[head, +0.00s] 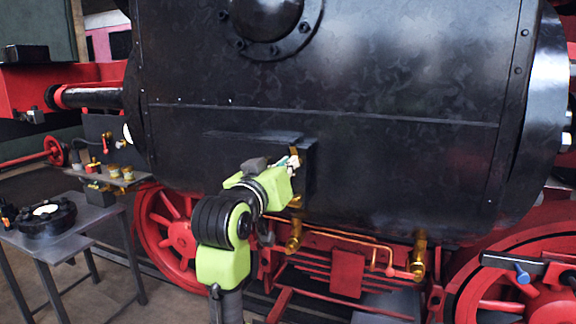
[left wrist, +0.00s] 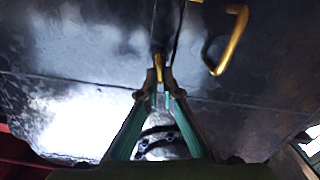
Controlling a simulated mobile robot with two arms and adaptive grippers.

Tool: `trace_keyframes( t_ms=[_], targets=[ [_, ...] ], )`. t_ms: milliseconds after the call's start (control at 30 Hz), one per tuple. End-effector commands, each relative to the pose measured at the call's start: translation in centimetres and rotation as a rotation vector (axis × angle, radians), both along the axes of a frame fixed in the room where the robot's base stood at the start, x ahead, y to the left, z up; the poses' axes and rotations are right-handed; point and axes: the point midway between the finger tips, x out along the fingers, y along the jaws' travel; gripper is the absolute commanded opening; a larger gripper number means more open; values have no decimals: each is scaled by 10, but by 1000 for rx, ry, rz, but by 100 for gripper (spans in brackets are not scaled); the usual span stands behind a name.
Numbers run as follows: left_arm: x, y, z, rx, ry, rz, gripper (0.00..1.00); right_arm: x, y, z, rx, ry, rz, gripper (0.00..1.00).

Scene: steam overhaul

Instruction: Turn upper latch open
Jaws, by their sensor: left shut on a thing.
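The upper latch (head: 295,151) is a small brass piece at the right edge of a dark box-like door (head: 255,138) on the black boiler side. My left gripper (head: 290,163) is at this latch and partly hides it. In the left wrist view, the two green fingers of my left gripper (left wrist: 160,88) are closed on a narrow brass latch end (left wrist: 158,62). A second brass piece (head: 296,201) sits lower, just below my gripper. My right gripper is not in view.
A bent brass handle (left wrist: 232,42) stands beside the gripped latch in the left wrist view. Brass valves (head: 293,236) and copper pipes run below the door. A grey table (head: 85,222) with a black round part (head: 47,218) stands at the left. Red wheels (head: 165,225) are below.

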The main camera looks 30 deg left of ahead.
Motion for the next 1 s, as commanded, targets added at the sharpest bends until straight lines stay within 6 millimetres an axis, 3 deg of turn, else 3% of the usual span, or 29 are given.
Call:
trace_keyframes(
  t_ms=[167,500,767,867,1000],
  targets=[
    [1,0,0,7,3,1,0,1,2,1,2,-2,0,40],
    [2,-2,1,244,60,1,0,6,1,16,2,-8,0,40],
    [2,-2,0,253,61,1,0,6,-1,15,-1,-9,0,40],
    [2,-2,0,253,61,1,22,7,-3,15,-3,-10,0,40],
    [2,-2,0,252,61,0,22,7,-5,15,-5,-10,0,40]
  ],
)
